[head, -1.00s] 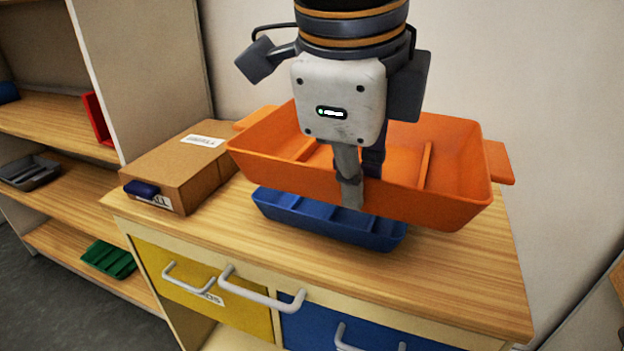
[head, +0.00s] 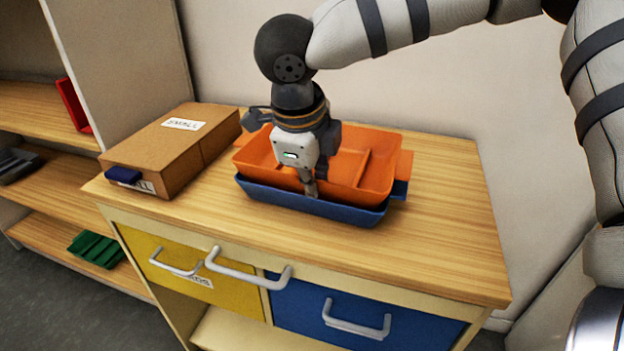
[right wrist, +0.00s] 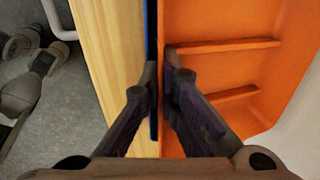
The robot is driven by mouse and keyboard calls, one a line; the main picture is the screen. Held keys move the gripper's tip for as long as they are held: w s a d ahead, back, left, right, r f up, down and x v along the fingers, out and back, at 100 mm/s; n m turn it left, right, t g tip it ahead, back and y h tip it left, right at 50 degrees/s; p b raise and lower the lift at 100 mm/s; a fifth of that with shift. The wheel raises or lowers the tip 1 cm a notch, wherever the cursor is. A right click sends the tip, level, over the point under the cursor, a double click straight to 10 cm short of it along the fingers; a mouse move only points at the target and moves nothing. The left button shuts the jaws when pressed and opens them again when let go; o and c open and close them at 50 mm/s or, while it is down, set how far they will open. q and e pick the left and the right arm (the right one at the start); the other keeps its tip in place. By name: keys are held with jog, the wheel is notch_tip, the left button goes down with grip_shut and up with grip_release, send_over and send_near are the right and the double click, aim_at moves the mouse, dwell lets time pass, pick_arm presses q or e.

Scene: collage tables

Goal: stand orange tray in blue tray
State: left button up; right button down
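The orange tray (head: 379,173) sits upright inside the blue tray (head: 345,213) on the cabinet top, its walls standing above the blue rim. In the right wrist view the orange tray (right wrist: 225,85) shows its inner ribs, with a thin blue strip of the blue tray (right wrist: 151,22) along its near wall. My right gripper (head: 311,190) is at the orange tray's front wall, one finger inside and one outside. In the right wrist view its fingertips (right wrist: 161,72) are close together on that wall. The blue tray's inside is mostly hidden. My left gripper is out of view.
A cardboard box (head: 165,150) with a dark blue item (head: 123,175) at its front stands left of the trays. The wooden top (head: 450,230) is clear on the right. Drawer handles (head: 248,268) stick out in front. A shelf (head: 45,112) stands at left, a wall behind.

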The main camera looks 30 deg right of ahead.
jog(key=shift+r, duration=0.1)
jog(key=shift+s+f, duration=0.2)
jog(key=shift+f, duration=0.5)
jog(key=c, duration=1.8)
grip_release()
jog(key=shift+f, duration=0.1)
jog(key=shift+w+f, duration=0.1)
jog(key=shift+w, duration=0.05)
jog(key=shift+r, duration=0.3)
jog(key=v, duration=1.3)
